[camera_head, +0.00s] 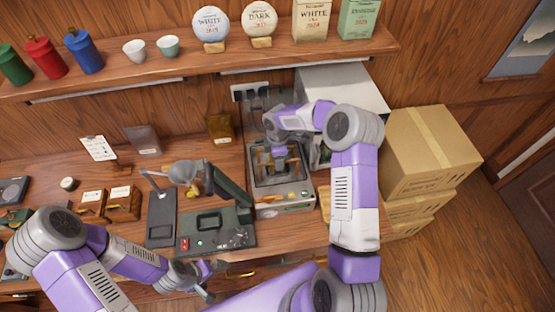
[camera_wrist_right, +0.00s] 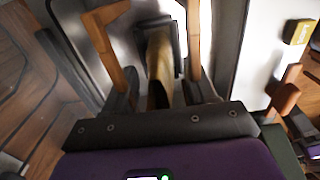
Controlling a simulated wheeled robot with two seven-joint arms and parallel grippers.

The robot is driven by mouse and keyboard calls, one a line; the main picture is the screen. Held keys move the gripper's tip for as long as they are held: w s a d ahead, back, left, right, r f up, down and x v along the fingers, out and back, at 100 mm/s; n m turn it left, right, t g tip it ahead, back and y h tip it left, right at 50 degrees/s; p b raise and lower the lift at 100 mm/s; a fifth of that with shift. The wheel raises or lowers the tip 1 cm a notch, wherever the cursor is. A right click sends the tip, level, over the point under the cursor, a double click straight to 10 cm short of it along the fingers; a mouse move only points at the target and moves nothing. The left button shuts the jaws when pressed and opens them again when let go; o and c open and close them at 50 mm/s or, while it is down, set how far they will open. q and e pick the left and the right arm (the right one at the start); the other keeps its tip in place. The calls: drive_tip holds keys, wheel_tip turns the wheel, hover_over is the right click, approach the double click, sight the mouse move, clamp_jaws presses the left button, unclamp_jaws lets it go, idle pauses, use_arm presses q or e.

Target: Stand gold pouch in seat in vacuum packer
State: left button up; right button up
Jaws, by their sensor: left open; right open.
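The vacuum packer (camera_head: 296,190) stands on the bench, a grey machine with a shiny tray. My right gripper (camera_head: 279,163) reaches down over its tray. In the right wrist view the gold pouch (camera_wrist_right: 158,68) is upright between the two spread fingers of my right gripper (camera_wrist_right: 150,45), with a gap on its left and the right finger close by. A dark frame, apparently the seat, lies around or behind it; the pouch's lower edge is hidden, so I cannot tell how it rests. My left gripper (camera_head: 206,282) is open and empty at the bench's front edge.
A dark gold packet (camera_head: 220,128) stands at the back of the bench. A dark machine (camera_head: 215,228) with a raised arm is left of the packer. Cardboard boxes (camera_head: 430,150) are stacked to the right. A shelf (camera_head: 200,65) with canisters and tea cakes runs above.

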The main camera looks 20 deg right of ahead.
wheel_tip(320, 180, up, 11)
drive_tip(key=shift+f+b, duration=0.1)
drive_tip(key=shift+b, duration=0.2)
drive_tip(key=shift+s, duration=0.1)
idle(0.4)
